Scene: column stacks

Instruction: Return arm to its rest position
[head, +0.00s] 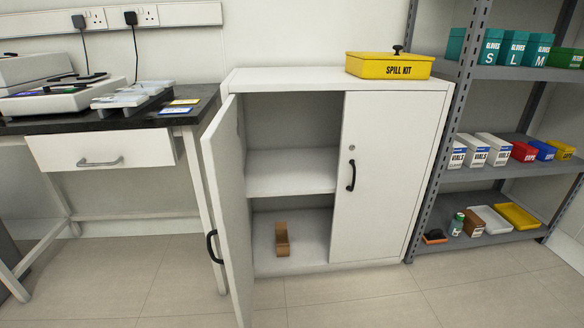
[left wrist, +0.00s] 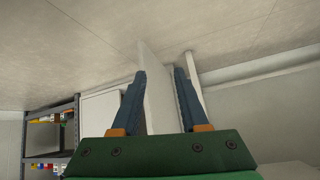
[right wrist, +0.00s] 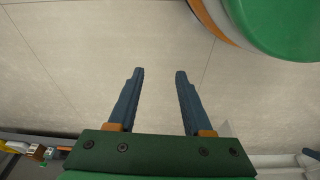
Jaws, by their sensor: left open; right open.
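My left gripper (left wrist: 160,85) shows in the left wrist view, its two blue fingers apart with nothing held between them. The cabinet's door edge and a bench leg show beyond those fingers. My right gripper (right wrist: 158,80) shows in the right wrist view, its fingers apart and empty, with bare floor beyond. Neither gripper shows in the head view. The white cabinet (head: 395,185) stands ahead. Its left door (head: 225,185) is swung open with a black handle, and its right door is shut. A brown object (head: 282,240) sits on the cabinet's bottom level.
A yellow spill kit box (head: 388,66) stands on the cabinet. A bench (head: 100,118) with a drawer and instruments is at left. A grey shelf rack (head: 520,73) with glove boxes, vial boxes and trays is at right. The tiled floor (head: 350,305) in front is clear.

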